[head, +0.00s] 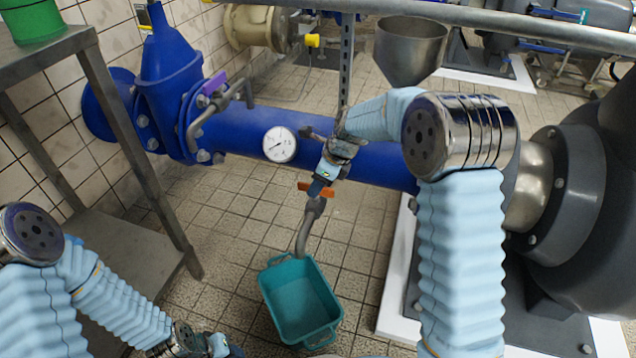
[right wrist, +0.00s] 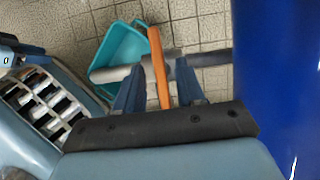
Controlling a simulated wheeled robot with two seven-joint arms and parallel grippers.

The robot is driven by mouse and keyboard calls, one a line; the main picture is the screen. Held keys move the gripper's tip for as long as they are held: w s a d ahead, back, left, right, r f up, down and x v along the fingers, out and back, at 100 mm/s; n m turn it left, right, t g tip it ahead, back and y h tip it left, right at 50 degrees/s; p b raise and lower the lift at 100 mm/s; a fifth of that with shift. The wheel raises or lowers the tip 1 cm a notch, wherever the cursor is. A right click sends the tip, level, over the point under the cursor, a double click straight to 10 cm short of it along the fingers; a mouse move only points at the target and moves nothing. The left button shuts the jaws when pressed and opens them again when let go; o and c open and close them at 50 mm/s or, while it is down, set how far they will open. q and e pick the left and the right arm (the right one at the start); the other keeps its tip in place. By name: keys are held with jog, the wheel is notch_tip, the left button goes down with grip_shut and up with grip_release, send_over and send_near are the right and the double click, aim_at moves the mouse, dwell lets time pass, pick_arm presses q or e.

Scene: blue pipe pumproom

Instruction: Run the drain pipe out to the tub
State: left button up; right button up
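The grey drain pipe (head: 304,232) hangs below the big blue pipe and bends down, its lower end over or near the back rim of the teal tub (head: 266,295). An orange lever (head: 328,190) sits on the drain pipe's valve. My right gripper (head: 319,187) is at this lever. In the right wrist view the orange lever (right wrist: 158,75) runs between the two spread fingers (right wrist: 158,90), with small gaps beside it; the grey pipe (right wrist: 110,73) crosses behind, and the tub (right wrist: 125,45) is below. My left gripper (head: 222,347) is at the bottom edge, its fingers unclear.
The blue pipe (head: 240,128) carries a round gauge (head: 279,144) and a purple-handled valve (head: 214,83). A metal table (head: 135,225) stands at left, holding a green container (head: 32,20). A grey pump (head: 570,215) is at right. A funnel (head: 410,48) is behind. Tiled floor around the tub is clear.

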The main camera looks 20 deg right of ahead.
grip_shut()
